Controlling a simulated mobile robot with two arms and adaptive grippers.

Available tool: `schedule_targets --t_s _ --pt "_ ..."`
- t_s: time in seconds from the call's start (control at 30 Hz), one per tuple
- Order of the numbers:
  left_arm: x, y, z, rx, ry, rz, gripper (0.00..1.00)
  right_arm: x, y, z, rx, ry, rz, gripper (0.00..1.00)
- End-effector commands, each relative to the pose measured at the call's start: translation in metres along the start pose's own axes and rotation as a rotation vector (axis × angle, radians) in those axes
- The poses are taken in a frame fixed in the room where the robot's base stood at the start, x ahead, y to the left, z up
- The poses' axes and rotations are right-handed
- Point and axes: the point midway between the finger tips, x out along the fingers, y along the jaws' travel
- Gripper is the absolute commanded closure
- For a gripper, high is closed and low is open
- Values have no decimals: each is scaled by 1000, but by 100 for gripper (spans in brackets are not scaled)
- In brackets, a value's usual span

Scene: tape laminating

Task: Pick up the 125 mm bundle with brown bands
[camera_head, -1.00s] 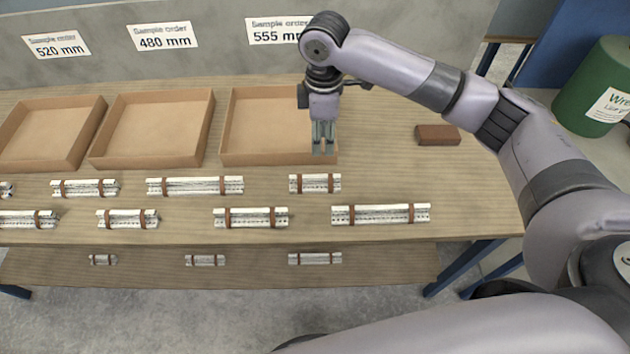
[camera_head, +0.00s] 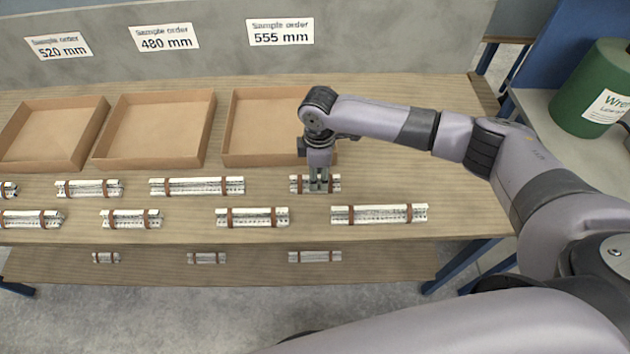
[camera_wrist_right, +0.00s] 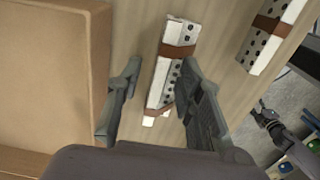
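A short white bundle with two brown bands (camera_head: 297,184) lies on the table in front of the right-hand box. My right gripper (camera_head: 319,187) is directly over it, pointing down, and its fingers hide the bundle's middle. In the right wrist view, the same bundle (camera_wrist_right: 178,38) lies between the two spread fingers of my right gripper (camera_wrist_right: 161,72). The gripper is open, and I cannot tell whether either finger touches the bundle. My left gripper is not in view.
A longer banded bundle (camera_head: 378,214) lies nearby at front right, and another (camera_head: 252,217) at front left. Several more lie further left. The open box (camera_head: 262,160) stands just behind. More bundles lie on the lower shelf (camera_head: 230,275). The table right of the gripper is clear.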

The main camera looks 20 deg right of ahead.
Motion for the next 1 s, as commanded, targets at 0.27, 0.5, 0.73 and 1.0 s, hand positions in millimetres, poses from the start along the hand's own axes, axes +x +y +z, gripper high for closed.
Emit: schedule_targets --t_s 0.27,0.5,0.73,1.0 --pt "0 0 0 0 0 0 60 0 0 0 0 0 0 72" --pt "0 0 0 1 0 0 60 0 0 0 0 0 0 88" --pt "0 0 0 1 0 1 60 0 0 0 0 0 0 100" --pt "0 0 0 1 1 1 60 0 0 0 0 1 1 100"
